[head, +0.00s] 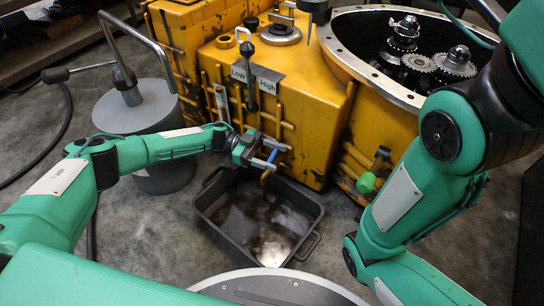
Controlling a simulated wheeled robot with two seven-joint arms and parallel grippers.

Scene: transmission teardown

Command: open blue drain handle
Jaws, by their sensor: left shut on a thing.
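The blue drain handle (272,156) is a small blue bar low on the front of the yellow transmission housing (290,110). My left gripper (271,153) is at the handle, shut on it, with its fingers on either side. A small brownish spout (265,176) shows just below the handle. The valve body behind is mostly hidden by the gripper. A dark drain pan (213,213) sits on the floor below, with dark liquid in its bottom. I cannot tell whether liquid is running from the spout. My right arm rises at the right, and its gripper is out of the picture.
A grey drum with a bent-pipe handle (136,108) stands left of the housing. A Low/High shift lever (250,72) is on the housing above my left gripper. An open round housing rim (343,52) with gears is at the upper right. A green knob (366,183) sticks out lower right.

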